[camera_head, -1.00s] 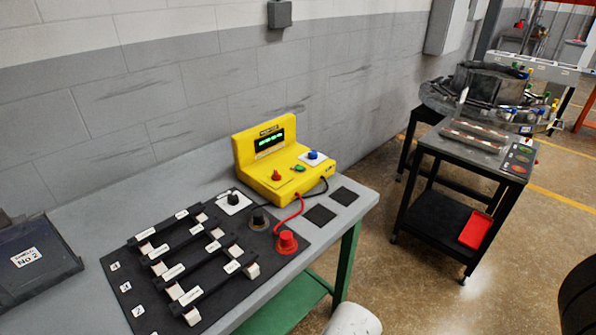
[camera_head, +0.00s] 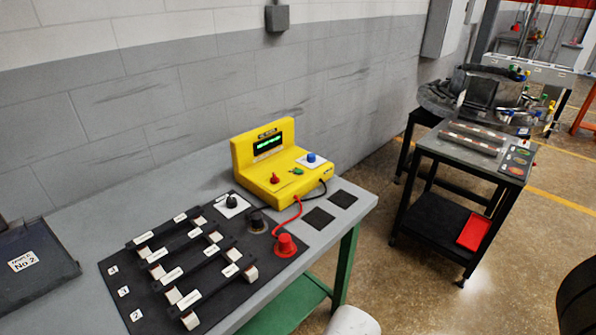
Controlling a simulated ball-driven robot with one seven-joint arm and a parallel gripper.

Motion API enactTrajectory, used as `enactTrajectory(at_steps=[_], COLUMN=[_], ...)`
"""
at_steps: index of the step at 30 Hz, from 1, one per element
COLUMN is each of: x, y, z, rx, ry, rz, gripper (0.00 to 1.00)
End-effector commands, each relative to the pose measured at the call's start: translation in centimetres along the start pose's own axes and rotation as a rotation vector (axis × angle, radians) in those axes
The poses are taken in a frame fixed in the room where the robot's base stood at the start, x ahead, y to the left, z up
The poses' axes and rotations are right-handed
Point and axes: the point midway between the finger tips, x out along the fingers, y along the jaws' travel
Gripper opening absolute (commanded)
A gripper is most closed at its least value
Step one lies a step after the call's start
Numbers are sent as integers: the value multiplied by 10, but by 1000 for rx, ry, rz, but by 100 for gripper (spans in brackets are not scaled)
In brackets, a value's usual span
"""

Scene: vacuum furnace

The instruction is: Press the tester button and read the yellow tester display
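The yellow tester (camera_head: 275,162) stands on the grey bench near the wall, with a dark display (camera_head: 268,143) showing green characters too small to read. On its sloped face are a blue button (camera_head: 311,157) on a white plate, a green button (camera_head: 297,171) and a red terminal (camera_head: 275,178). A red lead (camera_head: 297,207) runs to a red probe (camera_head: 286,243) standing on a red base. A black lead runs toward a black probe (camera_head: 256,221) on the black mat. My gripper is not in view; a white rounded part, possibly of my arm, shows at the bottom edge.
A black mat (camera_head: 118,270) on the bench holds several labelled dark bars on white supports. A dark case (camera_head: 35,262) marked No 2 lies at left. A black cart (camera_head: 473,150) with a red tray (camera_head: 474,232) stands at right. Floor between bench and cart is clear.

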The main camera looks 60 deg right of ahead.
Motion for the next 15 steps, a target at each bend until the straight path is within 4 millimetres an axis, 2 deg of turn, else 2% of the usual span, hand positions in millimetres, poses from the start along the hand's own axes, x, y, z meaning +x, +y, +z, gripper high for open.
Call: enactTrajectory(at_steps=[1, 8, 15], x=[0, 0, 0], y=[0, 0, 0], z=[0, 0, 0], rx=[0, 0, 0], ry=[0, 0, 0], rz=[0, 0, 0], gripper=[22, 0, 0])
